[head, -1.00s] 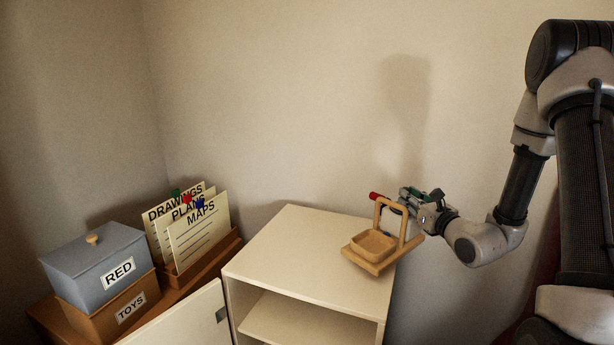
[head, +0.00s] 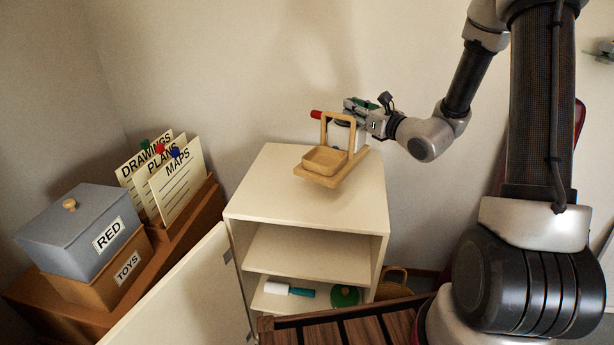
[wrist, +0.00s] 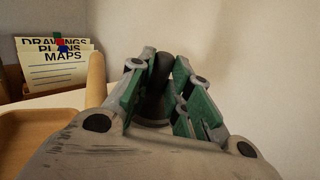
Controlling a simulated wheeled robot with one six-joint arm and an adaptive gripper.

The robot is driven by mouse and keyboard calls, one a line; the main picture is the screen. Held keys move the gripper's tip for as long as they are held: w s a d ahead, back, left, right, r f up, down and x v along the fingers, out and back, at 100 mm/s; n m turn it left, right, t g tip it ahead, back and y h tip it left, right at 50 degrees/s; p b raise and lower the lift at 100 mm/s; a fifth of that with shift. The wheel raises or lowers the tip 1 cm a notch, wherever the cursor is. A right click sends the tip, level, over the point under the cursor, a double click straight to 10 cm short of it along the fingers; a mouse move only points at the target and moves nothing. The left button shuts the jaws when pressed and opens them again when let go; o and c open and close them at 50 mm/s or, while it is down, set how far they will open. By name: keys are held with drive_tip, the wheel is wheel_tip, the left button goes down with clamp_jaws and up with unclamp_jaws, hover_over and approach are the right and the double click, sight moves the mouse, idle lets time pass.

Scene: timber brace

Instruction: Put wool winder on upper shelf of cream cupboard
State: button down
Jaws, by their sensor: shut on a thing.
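The wool winder (head: 330,170) is a light wooden base with a shallow tray, an upright arch and a red-ended handle. My gripper (head: 354,112) is shut on it near the top of the arch, from the right. The winder appears over the cream cupboard's top (head: 270,190); whether it touches is unclear. The cupboard's front is open, its door (head: 190,290) swung out left. The upper shelf (head: 300,250) looks empty. In the wrist view my gripper's fingers (wrist: 160,75) close around a dark part, and part of the winder's wooden tray (wrist: 40,135) shows at left.
The lower compartment holds a white roller with a teal handle (head: 290,290) and a green round thing (head: 344,296). A slatted wooden top (head: 350,330) stands in front. Left are a RED box (head: 80,230), a TOYS box (head: 120,270) and a file rack (head: 185,210).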

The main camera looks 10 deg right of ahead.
sight(351, 144)
drive_tip(key=f, duration=0.5)
drive_tip(key=shift+a+f, duration=0.1)
drive_tip(key=shift+a, duration=0.1)
drive_tip(key=shift+f, duration=2.6)
drive_tip(key=shift+f, duration=0.15)
drive_tip(key=c, duration=1.3)
unclamp_jaws()
